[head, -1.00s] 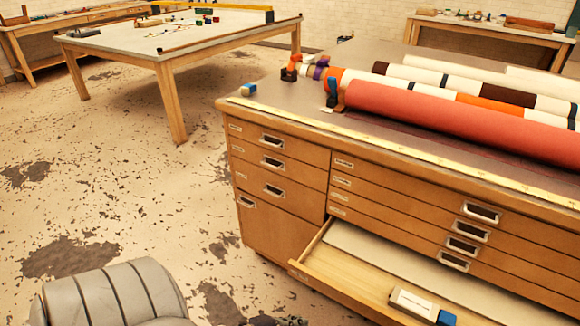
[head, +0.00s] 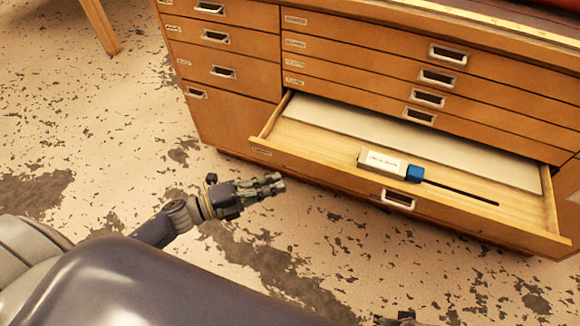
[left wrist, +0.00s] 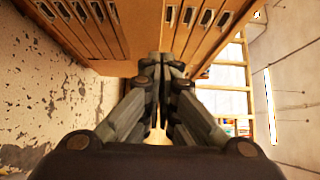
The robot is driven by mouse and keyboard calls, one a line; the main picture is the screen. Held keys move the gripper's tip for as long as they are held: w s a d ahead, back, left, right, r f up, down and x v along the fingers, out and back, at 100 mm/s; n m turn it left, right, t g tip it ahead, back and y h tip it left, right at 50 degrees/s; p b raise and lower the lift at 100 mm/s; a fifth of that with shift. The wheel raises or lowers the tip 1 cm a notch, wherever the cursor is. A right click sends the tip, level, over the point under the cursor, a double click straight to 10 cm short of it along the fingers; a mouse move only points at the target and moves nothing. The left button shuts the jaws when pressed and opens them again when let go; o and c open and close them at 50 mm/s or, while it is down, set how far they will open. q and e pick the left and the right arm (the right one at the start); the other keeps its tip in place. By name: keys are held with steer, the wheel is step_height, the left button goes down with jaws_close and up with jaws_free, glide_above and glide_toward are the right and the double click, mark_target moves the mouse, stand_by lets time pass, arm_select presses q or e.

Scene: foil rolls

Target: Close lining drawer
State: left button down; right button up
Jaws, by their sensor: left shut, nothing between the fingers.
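The lining drawer (head: 320,180), the lowest wide drawer of the wooden cabinet, is pulled out.
Inside the drawer lie a pale sheet (head: 400,140), a white box (head: 382,162), a blue block (head: 415,174) and a thin dark rod (head: 462,192). The wide drawers above and the left column of drawers (head: 222,72) are shut. The stained floor (head: 290,260) before the cabinet is clear.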

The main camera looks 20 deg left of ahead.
mark_target(311, 161)
arm_select(q)
steer(key=shift+w+d+b, duration=0.1)
steer(key=shift+w+d, duration=0.35)
steer(key=shift+w, duration=0.6)
steer(key=shift+w+d+b, duration=0.1)
steer(key=shift+w+d, duration=0.35)
steer(key=shift+w, duration=0.65)
steer(key=shift+w+d+b, duration=0.1)
steer(key=shift+w+d, duration=0.35)
steer(key=shift+w, duration=0.6)
arm_select(e)
steer(key=shift+w+a+r, duration=0.1)
steer(key=shift+w+r, duration=0.1)
steer(key=shift+r, duration=0.3)
steer(key=shift+w+r, duration=0.15)
steer(key=shift+r, duration=0.35)
steer(key=shift+f, duration=0.1)
